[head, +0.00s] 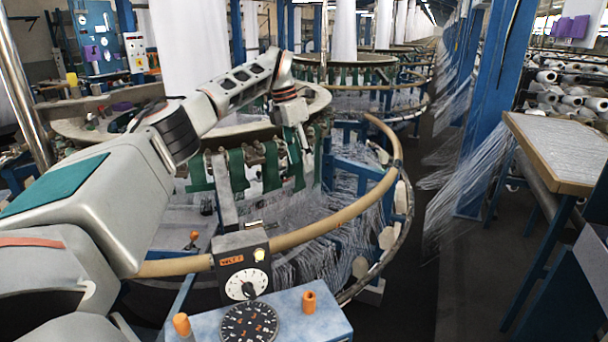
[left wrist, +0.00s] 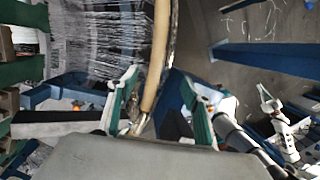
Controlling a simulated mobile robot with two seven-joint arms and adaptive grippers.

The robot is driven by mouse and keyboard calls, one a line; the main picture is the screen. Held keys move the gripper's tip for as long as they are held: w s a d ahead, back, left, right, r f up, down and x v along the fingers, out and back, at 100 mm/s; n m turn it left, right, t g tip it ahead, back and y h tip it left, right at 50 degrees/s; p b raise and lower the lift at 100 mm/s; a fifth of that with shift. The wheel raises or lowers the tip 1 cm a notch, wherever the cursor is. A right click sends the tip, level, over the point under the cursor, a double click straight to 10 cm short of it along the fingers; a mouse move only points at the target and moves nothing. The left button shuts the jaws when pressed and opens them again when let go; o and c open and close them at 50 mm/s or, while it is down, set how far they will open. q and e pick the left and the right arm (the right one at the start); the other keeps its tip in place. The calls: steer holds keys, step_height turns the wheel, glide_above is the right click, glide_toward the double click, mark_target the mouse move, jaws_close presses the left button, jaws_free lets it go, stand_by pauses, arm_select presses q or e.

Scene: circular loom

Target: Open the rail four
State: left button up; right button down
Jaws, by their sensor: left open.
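The tan curved rail (head: 330,222) runs around the rim of the nearest circular loom, broken at the front by a dial box. No number shows on the rail, so I cannot tell which section is rail four. My left gripper (head: 298,128) points down over the loom in the head view, its fingers small and partly merged with the background. In the left wrist view its green-edged fingers (left wrist: 160,100) are spread, with a tan rail (left wrist: 160,50) appearing between them; contact cannot be told. My right gripper is not in the head view; pale jointed parts at the wrist view's right are unclear.
The black dial box (head: 242,270) and a blue panel (head: 265,318) with orange knobs stand at the loom's front. Green straps and white threads fill the loom. A blue post (head: 490,110) and a wood-edged table (head: 565,150) stand right. The dark aisle floor between is clear.

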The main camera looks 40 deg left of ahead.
arm_select(q)
steer(key=shift+v, duration=1.1)
steer(key=shift+f, duration=0.1)
